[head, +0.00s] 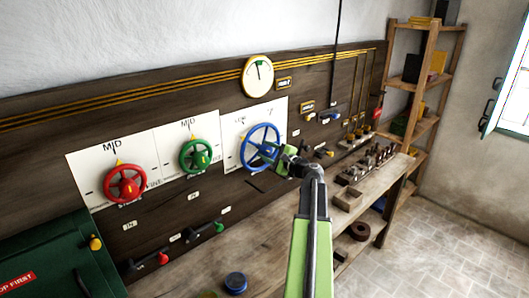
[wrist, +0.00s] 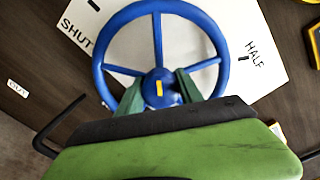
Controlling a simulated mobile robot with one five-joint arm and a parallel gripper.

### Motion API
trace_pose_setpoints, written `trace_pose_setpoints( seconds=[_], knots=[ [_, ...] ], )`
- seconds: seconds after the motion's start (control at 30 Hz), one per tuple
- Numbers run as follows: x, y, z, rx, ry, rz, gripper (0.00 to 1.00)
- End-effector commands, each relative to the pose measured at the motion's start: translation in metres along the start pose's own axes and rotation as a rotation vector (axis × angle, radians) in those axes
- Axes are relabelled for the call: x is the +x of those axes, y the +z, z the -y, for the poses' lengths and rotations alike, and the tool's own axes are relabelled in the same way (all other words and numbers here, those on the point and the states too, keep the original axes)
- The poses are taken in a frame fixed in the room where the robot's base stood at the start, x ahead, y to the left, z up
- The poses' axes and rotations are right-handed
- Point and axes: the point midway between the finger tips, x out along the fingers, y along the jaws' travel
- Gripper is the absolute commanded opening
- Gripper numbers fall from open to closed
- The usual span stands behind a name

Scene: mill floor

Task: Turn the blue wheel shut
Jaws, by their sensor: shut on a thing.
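The blue wheel (head: 261,147) stands on a white card (head: 281,106) on the dark board, right of the green wheel. The card there reads SHUT at upper left and HALF at right. My gripper (head: 279,157) is at the right of the wheel in the head view. In the wrist view my gripper's two fingers (wrist: 159,94) lie on either side of the hub, shut on the wheel. The lower rim is hidden behind my gripper.
A red wheel (head: 125,184) and a green wheel (head: 196,156) are to the left. A round gauge (head: 258,76) hangs above. Small levers (head: 163,258) sit below. The wooden bench (head: 262,240) runs beneath, with a shelf (head: 412,100) at right.

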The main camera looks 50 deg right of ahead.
Motion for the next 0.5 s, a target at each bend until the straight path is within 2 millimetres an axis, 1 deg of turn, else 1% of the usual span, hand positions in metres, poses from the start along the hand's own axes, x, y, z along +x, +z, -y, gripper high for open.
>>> trace_pose_setpoints(
  seconds=[0.3,0.5],
  knots=[
    [0.0013,-0.0003,0.0015,-0.293,-0.002,-0.006,0.03],
    [0.0010,-0.0007,0.0016,-0.453,0.000,-0.010,0.03]
  ],
)
